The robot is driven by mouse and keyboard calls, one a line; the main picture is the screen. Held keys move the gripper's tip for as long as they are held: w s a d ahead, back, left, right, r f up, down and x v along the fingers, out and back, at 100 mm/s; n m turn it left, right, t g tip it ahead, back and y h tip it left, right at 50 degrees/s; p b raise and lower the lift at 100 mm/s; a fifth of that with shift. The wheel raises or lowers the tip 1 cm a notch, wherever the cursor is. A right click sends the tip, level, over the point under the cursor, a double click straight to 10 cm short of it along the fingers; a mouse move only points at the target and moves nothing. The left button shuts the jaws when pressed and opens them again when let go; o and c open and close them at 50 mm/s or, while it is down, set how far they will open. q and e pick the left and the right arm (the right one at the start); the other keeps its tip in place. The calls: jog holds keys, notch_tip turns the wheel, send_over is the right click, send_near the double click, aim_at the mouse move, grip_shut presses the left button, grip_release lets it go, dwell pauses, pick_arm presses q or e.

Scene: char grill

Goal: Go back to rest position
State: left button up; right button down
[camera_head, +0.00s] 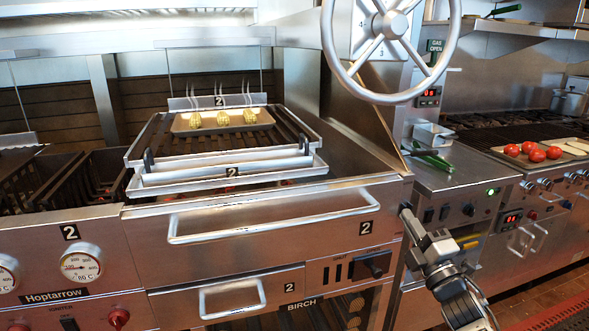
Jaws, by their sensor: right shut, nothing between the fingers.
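My right gripper (407,214) is shut and empty. It points up and left beside the front right corner of the char grill (275,215), near the panel edge; I cannot tell whether it touches. My right arm comes in from the bottom right. My left gripper is not in view. On the grill's grate, a tan tray (253,126) holds several small yellowish pieces. Thin pale wisps rise over them.
A large hand wheel (391,50) hangs in front at the upper right. The grill's long handle (270,222) and lower drawer handle (232,299) stick out. Green vegetables (432,158) lie beside the grill. Floor (545,307) shows at the lower right.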

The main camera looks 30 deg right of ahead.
jog(key=a+f+m+g+y, duration=0.45)
jog(key=a+f+m, duration=0.25)
jog(key=a+f, duration=0.9)
jog(key=s+a+f+m+g+y, duration=0.1)
jog(key=s+a+f+g, duration=0.1)
jog(key=a, duration=0.5)
jog(key=s+a+f+m+g+y, duration=0.2)
jog(key=s+a+f, duration=0.1)
jog(key=a, duration=0.4)
jog(key=s+a+f+m+g+y, duration=0.1)
jog(key=s+a+f+m+g, duration=0.1)
jog(key=s+a, duration=0.3)
jog(key=shift+a+f+g+y, duration=0.4)
jog(key=shift+a+f, duration=0.3)
jog(key=shift+a, duration=0.4)
